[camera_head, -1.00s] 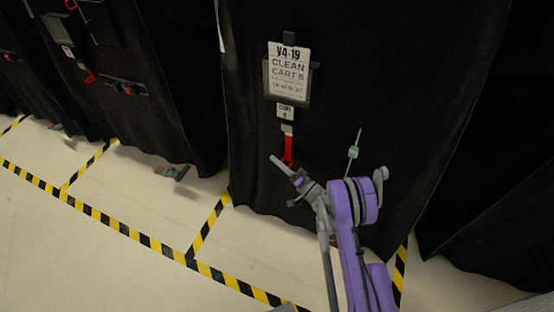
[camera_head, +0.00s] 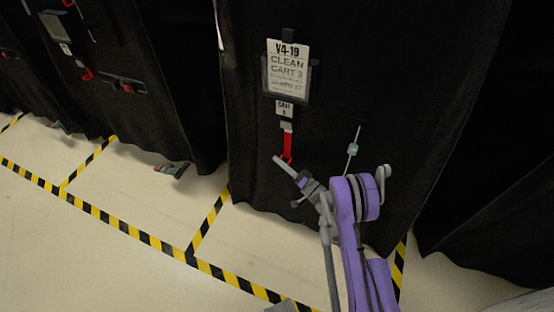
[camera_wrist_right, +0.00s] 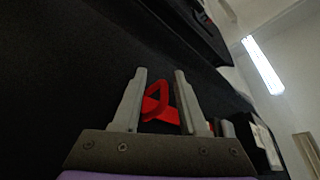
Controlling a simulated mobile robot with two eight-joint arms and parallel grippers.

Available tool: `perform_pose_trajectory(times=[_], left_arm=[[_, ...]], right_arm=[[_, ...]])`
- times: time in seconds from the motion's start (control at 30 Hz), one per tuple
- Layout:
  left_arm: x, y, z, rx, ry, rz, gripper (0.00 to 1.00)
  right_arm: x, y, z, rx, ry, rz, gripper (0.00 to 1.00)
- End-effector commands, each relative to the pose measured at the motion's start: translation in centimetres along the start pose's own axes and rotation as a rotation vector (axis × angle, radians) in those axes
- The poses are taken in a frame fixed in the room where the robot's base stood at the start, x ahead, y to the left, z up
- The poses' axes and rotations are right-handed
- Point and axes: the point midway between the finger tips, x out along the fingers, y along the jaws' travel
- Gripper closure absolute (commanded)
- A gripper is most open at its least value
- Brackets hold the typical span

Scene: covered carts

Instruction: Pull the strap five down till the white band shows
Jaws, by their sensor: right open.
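A light grey piece (camera_head: 286,126) sits at the strap's top. My right gripper (camera_head: 279,160) is at the strap's lower end. In the right wrist view, the open fingers of this gripper (camera_wrist_right: 161,73) stand on either side of the strap's red loop (camera_wrist_right: 155,101). I cannot tell whether either finger touches it. I cannot make out a white band on the red part. My left gripper is out of view.
A cart label (camera_head: 287,68) hangs above the strap. A thin rod with a pale green block (camera_head: 352,150) hangs to its right. Another covered cart (camera_head: 165,90) stands to the left. Yellow-black tape (camera_head: 150,241) marks the pale, open floor.

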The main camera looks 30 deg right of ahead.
Motion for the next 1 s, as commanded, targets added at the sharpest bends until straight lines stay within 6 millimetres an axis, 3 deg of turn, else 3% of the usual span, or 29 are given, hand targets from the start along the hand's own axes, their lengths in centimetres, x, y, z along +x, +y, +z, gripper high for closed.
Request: perform_pose_trajectory(times=[0.2, 0.4, 0.6, 1.0], left_arm=[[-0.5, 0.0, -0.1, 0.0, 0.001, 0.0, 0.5], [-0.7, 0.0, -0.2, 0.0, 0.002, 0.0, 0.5], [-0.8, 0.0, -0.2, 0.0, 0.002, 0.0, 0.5], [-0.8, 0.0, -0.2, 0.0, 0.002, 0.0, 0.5]], right_arm=[[-4.7, 0.0, -0.1, -0.002, 0.002, 0.001, 0.58], [-7.7, 0.0, -0.1, -0.001, 0.001, 0.0, 0.58], [-8.7, 0.0, 0.0, 0.0, 0.0, 0.0, 0.58], [-8.7, 0.0, 0.0, 0.0, 0.0, -0.001, 0.58]])
